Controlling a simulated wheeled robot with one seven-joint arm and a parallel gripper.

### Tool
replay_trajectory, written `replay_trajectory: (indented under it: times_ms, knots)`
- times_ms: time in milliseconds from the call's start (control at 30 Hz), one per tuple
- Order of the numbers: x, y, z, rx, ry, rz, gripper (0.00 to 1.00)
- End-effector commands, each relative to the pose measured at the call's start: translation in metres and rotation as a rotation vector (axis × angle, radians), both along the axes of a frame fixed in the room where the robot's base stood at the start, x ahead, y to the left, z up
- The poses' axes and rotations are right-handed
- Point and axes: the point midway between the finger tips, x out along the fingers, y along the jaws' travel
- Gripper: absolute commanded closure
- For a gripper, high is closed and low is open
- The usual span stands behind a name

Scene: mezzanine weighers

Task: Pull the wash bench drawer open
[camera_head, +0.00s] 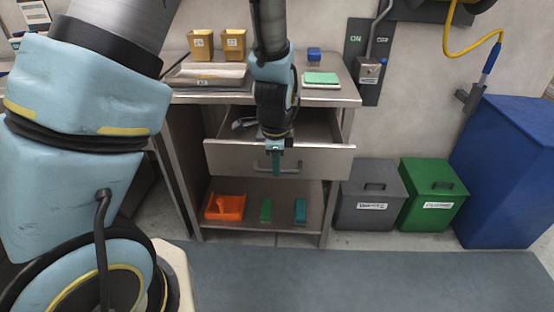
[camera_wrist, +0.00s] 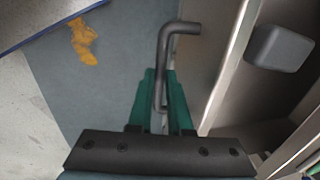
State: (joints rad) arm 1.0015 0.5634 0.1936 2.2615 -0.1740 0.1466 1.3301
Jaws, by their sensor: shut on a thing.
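The wash bench drawer (camera_head: 225,157) stands partly pulled out beneath the steel bench top (camera_head: 343,96), its inside showing behind the front panel. A light-coloured item lies inside it at the left. The drawer's bar handle (camera_wrist: 181,28) runs between the green fingers of my gripper (camera_wrist: 164,100) in the wrist view. My gripper also shows at the drawer front in the head view (camera_head: 276,160). It is shut on the handle. My arm hides part of the drawer's middle.
Grey (camera_head: 370,200) and green (camera_head: 432,200) bins and a large blue bin (camera_head: 510,170) stand to the right. The floor mat in front is clear, apart from an orange-yellow patch (camera_wrist: 84,40).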

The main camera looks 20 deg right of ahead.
Motion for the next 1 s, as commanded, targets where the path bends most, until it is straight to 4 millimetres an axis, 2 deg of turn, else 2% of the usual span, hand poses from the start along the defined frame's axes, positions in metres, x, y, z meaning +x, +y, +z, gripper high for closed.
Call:
replay_trajectory:
  times_ms: [200,600,633,700,900,1000]
  knots:
    - [-0.0072,0.0038,0.0001,0.001,0.000,0.000,1.00]
    - [-0.0080,0.0042,0.0001,0.001,0.000,0.000,1.00]
    - [-0.0080,0.0042,0.0001,0.001,0.000,0.000,0.82]
    - [-0.0080,0.0042,0.0001,0.001,0.000,0.000,0.74]
    - [-0.0079,0.0040,0.0001,0.000,0.000,0.000,0.53]
    - [-0.0080,0.0039,0.0001,0.000,0.000,0.000,0.53]
